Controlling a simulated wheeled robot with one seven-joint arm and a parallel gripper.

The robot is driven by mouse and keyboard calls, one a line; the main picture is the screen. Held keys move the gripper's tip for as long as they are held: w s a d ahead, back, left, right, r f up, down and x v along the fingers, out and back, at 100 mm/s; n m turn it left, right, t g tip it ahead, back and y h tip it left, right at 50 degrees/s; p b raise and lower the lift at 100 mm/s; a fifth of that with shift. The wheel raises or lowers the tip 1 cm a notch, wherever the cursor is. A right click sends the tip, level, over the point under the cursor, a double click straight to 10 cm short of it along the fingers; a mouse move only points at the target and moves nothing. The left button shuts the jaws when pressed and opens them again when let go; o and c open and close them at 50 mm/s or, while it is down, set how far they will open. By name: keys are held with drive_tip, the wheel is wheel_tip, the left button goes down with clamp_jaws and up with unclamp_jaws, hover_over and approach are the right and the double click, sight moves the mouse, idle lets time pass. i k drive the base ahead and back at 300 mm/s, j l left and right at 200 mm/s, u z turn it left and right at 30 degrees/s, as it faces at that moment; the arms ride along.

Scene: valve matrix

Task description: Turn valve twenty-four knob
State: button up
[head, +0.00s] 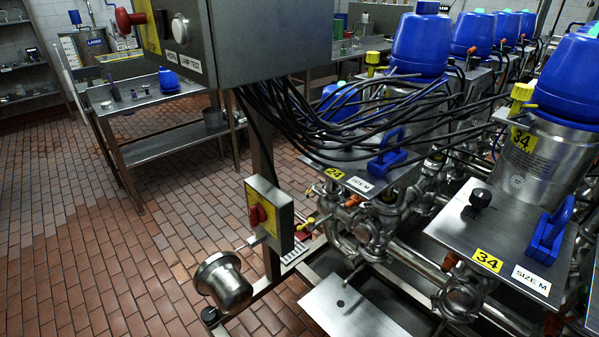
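The yellow label 24 (334,173) is on the front edge of a steel plate (350,163) right of the picture's middle, beside a "SIZE M" label (361,185). A blue handle (387,153) stands on the right of this plate. Black cables hang over the plate's back and left, and I cannot make out a knob on it. The nearer plate (455,222), labelled 34 (487,260), has a black knob (480,199) and a blue handle (549,232). My gripper is not in view.
A grey control box (265,40) on a post hangs at upper middle. Below it is a yellow box with a red switch (262,213). A steel cup-shaped part (224,283) sits low in front. Pipes (400,275) run under the plates. Tiled floor (110,250) at left is clear.

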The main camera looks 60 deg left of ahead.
sight(346, 134)
drive_tip(key=u, duration=1.55)
drive_tip(key=i+j, duration=0.7)
drive_tip(key=i, duration=0.25)
